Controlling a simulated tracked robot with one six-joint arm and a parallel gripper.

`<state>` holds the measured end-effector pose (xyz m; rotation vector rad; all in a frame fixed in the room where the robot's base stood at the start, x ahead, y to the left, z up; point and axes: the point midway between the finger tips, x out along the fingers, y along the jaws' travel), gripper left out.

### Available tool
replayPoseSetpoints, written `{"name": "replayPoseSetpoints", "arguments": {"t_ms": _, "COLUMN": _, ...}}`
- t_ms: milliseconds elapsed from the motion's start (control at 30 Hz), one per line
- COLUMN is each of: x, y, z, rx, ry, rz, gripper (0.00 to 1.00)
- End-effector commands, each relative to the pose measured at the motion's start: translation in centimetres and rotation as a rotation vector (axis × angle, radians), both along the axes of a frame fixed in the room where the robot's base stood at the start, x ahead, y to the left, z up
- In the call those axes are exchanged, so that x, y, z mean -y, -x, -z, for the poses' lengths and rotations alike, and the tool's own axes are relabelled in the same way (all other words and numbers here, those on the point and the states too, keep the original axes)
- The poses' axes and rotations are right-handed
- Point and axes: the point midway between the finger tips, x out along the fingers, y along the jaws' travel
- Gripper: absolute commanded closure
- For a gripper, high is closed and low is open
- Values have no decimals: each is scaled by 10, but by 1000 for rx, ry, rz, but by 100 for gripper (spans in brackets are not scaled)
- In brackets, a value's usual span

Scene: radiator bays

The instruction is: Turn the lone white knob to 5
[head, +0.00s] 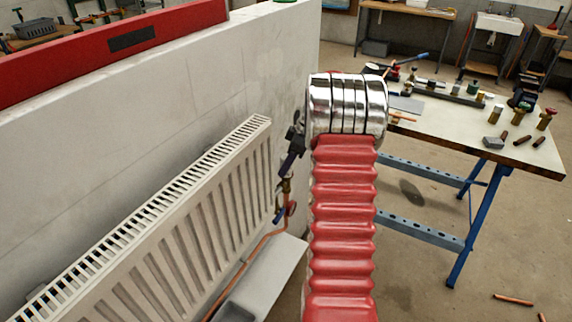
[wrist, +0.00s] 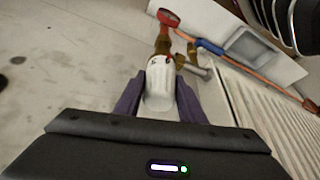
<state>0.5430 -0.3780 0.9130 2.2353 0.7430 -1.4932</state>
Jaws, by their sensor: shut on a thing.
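The white knob (wrist: 160,84) shows in the wrist view, on a brass valve beside the radiator. Small marks, one of them red, sit at its far end; I cannot read a number. My gripper (wrist: 158,99) has its two purple fingers on either side of the knob, shut on it. In the head view my gripper (head: 288,163) is beside the radiator's near-right end, just above the brass valve (head: 286,186). The knob cannot be made out there, hidden by the fingers and arm.
The white radiator (head: 190,215) hangs on the pale wall (head: 150,95). A copper pipe (head: 262,243) with a red handle (head: 291,208) and a blue lever (head: 279,214) runs below the valve. A grey tray (head: 285,262) lies beneath. A workbench (head: 450,122) with parts stands right.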

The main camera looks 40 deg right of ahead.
Motion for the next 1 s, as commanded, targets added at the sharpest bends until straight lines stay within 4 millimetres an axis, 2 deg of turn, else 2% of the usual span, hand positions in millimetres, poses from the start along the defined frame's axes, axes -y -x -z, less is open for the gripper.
{"name": "replayPoseSetpoints", "arguments": {"t_ms": 600, "x": 0, "y": 0, "z": 1, "rx": -1, "ry": -1, "rz": -578, "gripper": 86}}
{"name": "replayPoseSetpoints", "arguments": {"t_ms": 1000, "x": 0, "y": 0, "z": 1, "rx": -1, "ry": 0, "rz": -813, "gripper": 86}}
